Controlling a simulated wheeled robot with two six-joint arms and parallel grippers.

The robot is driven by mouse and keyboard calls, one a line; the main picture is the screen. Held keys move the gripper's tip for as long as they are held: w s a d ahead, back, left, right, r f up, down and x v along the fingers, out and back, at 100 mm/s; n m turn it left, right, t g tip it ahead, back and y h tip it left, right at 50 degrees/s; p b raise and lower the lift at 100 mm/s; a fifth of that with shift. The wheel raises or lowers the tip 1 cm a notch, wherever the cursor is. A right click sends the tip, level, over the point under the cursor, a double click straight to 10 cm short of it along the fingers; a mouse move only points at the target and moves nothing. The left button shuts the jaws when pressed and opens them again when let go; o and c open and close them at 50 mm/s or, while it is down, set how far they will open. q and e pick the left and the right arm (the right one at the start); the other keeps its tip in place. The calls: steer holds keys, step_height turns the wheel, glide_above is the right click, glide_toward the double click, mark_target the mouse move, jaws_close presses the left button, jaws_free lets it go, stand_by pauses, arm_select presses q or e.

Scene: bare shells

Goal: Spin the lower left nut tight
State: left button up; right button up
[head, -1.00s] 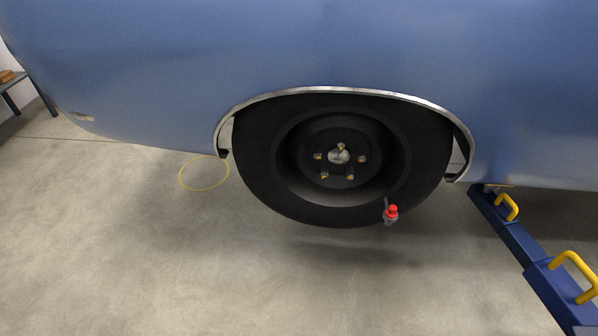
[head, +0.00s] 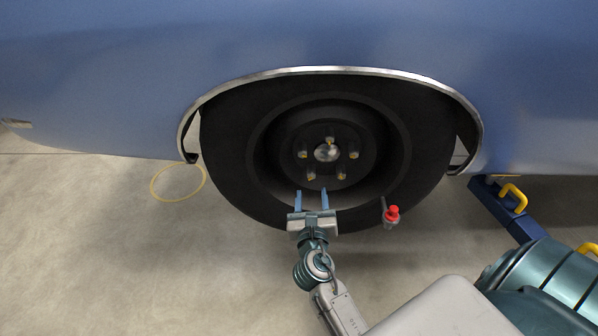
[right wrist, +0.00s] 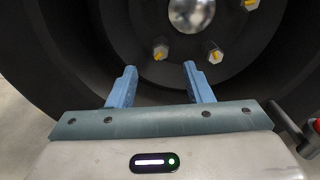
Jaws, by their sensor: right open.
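The wheel (head: 228,150) has a dark hub with several small yellow-marked nuts around a shiny round centre cap. The lower left nut (head: 311,176) shows at the hub's lower left; it also shows in the right wrist view (right wrist: 160,52), silver with a yellow mark. The lower right nut (right wrist: 213,52) is beside it. My right gripper (head: 311,192) is open and empty, its blue fingers pointing up at the wheel just below the lower left nut. In the right wrist view this nut appears between and beyond the fingertips, apart from them. My left gripper is not in view.
A red-capped tool (head: 391,213) stands out in front of the tyre's lower right. The blue car body (head: 330,35) arches over the wheel. A blue lift arm with a yellow handle (head: 514,197) is at right. A yellow hoop (head: 178,196) lies on clear floor at left.

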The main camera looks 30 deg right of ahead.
mark_target(312, 178)
steer(key=x, duration=1)
steer(key=shift+s, duration=0.1)
steer(key=shift+f, duration=0.1)
steer(key=c, duration=1)
